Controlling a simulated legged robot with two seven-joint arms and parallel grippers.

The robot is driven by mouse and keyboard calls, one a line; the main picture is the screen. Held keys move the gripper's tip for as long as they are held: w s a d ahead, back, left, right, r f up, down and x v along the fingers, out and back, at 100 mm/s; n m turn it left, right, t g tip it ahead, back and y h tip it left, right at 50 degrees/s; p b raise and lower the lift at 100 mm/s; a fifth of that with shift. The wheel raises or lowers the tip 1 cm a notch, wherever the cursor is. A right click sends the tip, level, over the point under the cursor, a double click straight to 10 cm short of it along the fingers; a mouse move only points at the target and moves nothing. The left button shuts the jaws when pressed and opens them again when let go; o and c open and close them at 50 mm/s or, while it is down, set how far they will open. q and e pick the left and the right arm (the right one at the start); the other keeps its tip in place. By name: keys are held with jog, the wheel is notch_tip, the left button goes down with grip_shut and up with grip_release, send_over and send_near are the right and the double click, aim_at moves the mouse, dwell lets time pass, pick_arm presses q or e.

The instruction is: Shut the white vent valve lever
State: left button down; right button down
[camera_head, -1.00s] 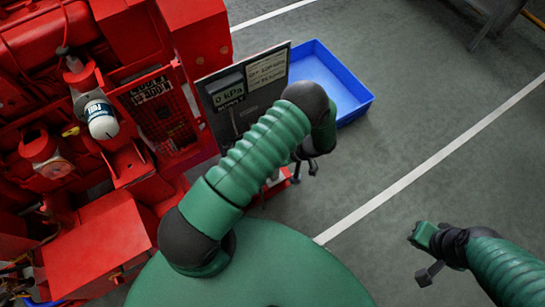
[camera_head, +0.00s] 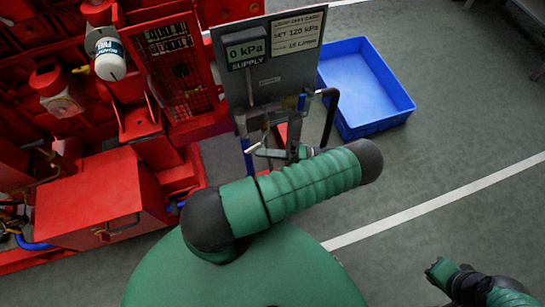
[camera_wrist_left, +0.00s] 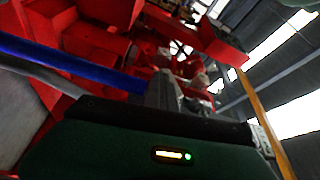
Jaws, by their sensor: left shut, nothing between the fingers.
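The white lever (camera_head: 253,148) shows small in the head view, low on the pipework under the grey supply panel. My left gripper (camera_head: 292,153) is just right of it, partly hidden behind my green arm. The left fingers are shut and empty. In the left wrist view they show as a dark shape (camera_wrist_left: 166,90) at the middle, with a blue pipe (camera_wrist_left: 70,66) on the left. I cannot make out the lever there, nor tell whether the gripper touches it. My right gripper (camera_head: 438,268) is low at the right, away from the pipework; its jaws are unclear.
The grey panel (camera_head: 272,85) has a display reading 0 kPa. A black bent hose (camera_head: 331,118) hangs at its right. The red pumpset (camera_head: 90,195) fills the left side. A blue tray (camera_head: 365,88) lies on the floor behind. The grey floor at right is open.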

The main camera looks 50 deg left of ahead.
pick_arm(q)
jog(key=shift+s+a+r+p, duration=0.3)
jog(key=shift+s+a+r, duration=0.2)
jog(key=shift+s+r, duration=0.2)
jog(key=shift+s, duration=0.15)
dwell(0.4)
